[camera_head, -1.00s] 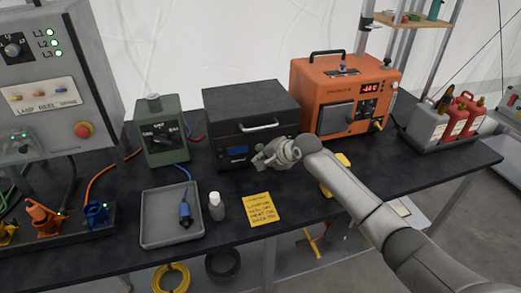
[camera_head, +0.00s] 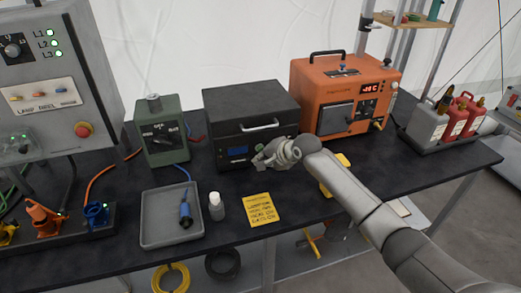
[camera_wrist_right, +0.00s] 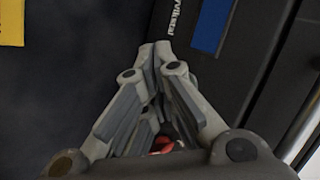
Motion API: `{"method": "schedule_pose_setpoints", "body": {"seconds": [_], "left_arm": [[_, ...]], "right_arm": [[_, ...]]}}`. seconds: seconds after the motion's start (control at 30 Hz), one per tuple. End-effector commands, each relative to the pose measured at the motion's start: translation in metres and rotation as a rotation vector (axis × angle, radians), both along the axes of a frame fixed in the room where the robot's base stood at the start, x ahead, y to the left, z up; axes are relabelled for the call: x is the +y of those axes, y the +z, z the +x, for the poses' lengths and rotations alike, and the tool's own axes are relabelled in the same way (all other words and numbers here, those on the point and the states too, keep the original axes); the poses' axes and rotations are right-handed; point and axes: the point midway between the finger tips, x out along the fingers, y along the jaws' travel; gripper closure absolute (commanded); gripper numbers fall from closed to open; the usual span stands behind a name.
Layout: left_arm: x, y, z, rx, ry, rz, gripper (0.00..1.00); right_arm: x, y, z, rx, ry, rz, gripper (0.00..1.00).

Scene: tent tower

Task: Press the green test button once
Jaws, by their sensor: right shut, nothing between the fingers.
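I cannot make out a green test button in either view. The black box (camera_head: 255,105) with a front handle and a small blue display (camera_head: 238,151) stands at the middle of the table. My right gripper (camera_head: 258,161) is shut and empty at the lower front of this box, and hides part of the front. In the right wrist view the shut fingertips (camera_wrist_right: 154,50) point at the dark box front, with the blue display (camera_wrist_right: 212,25) to their right. Whether they touch the box, I cannot tell. My left gripper is not in view.
A grey panel (camera_head: 75,90) is at far left.

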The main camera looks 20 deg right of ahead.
Motion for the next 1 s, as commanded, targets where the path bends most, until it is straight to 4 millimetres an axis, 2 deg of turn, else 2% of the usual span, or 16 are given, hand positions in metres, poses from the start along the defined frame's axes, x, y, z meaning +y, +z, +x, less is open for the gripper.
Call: {"method": "schedule_pose_setpoints", "body": {"seconds": [0.2,1.0], "left_arm": [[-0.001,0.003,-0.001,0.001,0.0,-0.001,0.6],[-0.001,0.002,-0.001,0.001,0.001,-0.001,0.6]], "right_arm": [[0.0,0.002,0.007,0.0,-0.001,0.002,1.0],[0.001,0.001,0.013,-0.001,0.0,0.001,1.0]]}}
